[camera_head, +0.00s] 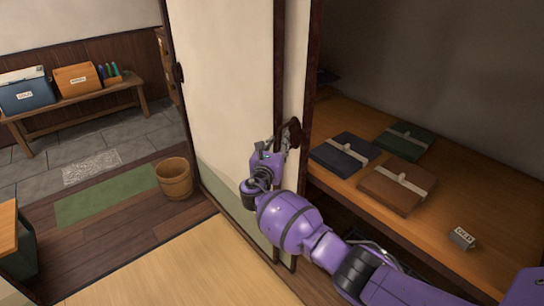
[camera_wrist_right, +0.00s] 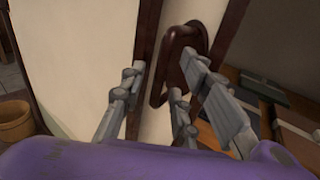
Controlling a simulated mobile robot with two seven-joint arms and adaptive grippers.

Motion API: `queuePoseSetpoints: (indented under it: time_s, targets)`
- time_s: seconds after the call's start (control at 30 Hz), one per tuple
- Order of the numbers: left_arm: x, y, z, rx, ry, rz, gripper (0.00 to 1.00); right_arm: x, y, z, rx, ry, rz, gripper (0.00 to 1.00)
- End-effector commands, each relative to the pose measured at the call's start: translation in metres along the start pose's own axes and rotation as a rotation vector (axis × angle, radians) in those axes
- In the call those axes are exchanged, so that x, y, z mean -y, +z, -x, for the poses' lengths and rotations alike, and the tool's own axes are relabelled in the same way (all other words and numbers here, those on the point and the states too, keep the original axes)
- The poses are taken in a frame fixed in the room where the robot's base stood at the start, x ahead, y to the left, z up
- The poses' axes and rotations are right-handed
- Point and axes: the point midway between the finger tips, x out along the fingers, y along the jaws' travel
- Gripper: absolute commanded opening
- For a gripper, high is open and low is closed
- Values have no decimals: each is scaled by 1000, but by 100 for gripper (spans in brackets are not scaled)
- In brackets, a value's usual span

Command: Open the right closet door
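The right closet door (camera_head: 293,92) shows as a narrow cream strip with a dark frame, beside the wide cream panel of the other door (camera_head: 222,75). The closet to its right stands open. Its dark brown handle (camera_head: 294,133) also shows in the right wrist view (camera_wrist_right: 159,88). My right gripper (camera_head: 285,140) is at this handle. My left gripper is not in view.
In the closet, a wooden shelf (camera_head: 480,205) carries a dark blue folded item (camera_head: 344,155), a green one (camera_head: 404,141), a brown one (camera_head: 396,188) and a small labelled block (camera_head: 462,238). A wooden bucket (camera_head: 174,178) stands left of the doors. A bench (camera_head: 85,97) stands far left.

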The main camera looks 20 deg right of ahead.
Motion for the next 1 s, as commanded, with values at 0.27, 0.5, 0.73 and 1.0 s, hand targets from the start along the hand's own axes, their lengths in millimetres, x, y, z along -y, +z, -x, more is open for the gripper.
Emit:
queuePoseSetpoints:
  time_s: [0.27, 0.5, 0.73, 1.0]
  targets:
    - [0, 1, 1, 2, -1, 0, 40, -1, -2, 61, -3, 3, -1, 29]
    - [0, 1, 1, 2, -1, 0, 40, 0, -1, 91, -1, 1, 0, 29]
    - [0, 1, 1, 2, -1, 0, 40, 0, 0, 96, -1, 1, 1, 29]
    - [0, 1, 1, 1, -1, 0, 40, -2, 0, 95, -1, 6, -45, 29]
